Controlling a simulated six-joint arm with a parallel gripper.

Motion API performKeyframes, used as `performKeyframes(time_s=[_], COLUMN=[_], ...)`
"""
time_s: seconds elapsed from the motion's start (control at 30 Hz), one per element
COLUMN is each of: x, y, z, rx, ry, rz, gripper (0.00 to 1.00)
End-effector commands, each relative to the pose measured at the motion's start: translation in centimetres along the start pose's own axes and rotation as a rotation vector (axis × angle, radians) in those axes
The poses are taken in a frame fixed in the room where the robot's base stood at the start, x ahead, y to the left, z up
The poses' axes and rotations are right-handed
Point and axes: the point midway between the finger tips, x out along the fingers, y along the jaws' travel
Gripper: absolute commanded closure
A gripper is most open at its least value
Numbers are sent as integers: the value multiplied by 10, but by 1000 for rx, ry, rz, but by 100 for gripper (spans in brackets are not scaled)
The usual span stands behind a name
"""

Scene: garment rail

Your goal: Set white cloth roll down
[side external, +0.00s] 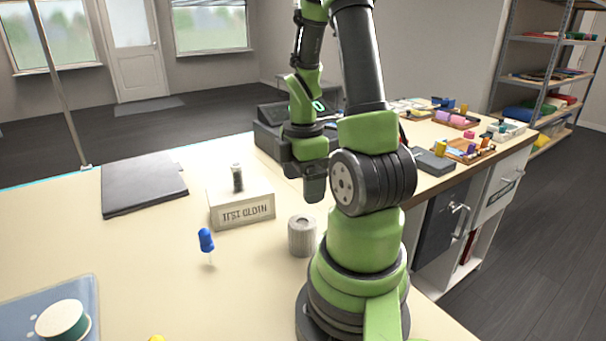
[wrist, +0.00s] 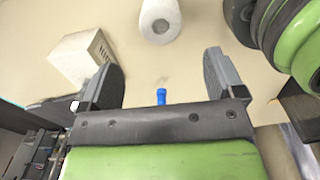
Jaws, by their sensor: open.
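The white cloth roll (side external: 302,236) stands upright on the table beside my arm's base. It also shows in the wrist view (wrist: 160,18), at the top, beyond the fingertips. My gripper (side external: 314,190) is above the table, higher than the roll and apart from it, partly hidden by my arm in the side view. In the wrist view my gripper (wrist: 162,62) has its two fingers wide apart with nothing held between them.
A white lettered box (side external: 242,208) bears a small dark cylinder (side external: 238,178). A blue peg (side external: 206,240) stands in front of it. A dark flat pad (side external: 143,184) and a spool (side external: 63,320) lie left. A dark device (side external: 268,128) is behind. Table around the roll's front is clear.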

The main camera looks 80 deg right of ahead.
Motion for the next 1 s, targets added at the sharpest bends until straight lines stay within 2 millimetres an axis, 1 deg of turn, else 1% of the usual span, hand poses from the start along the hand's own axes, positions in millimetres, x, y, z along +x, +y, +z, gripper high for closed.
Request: performKeyframes(time_s=[0.13,0.2,0.27,0.37,0.4,0.47,0.5,0.57,0.6,0.7,0.8,0.9,1.0], x=[-10,-18,-29,-57,-70,-90,-103,-120,-129,-148,-159,-164,-165], y=[0,1,1,-5,-11,-26,-37,-56,-69,-99,-120,-131,-134], z=[-1,-8,-21,-53,-68,-89,-101,-116,-124,-134,-137,-137,-137], rx=[5,33,83,226,297,411,485,591,655,788,877,927,947], ry=[0,4,17,80,125,211,274,373,434,558,631,662,670], rz=[7,28,63,145,173,199,202,184,158,68,-22,-78,-97], gripper=[12,12,12,12,12,12,12,12,12,12,12,12,12])
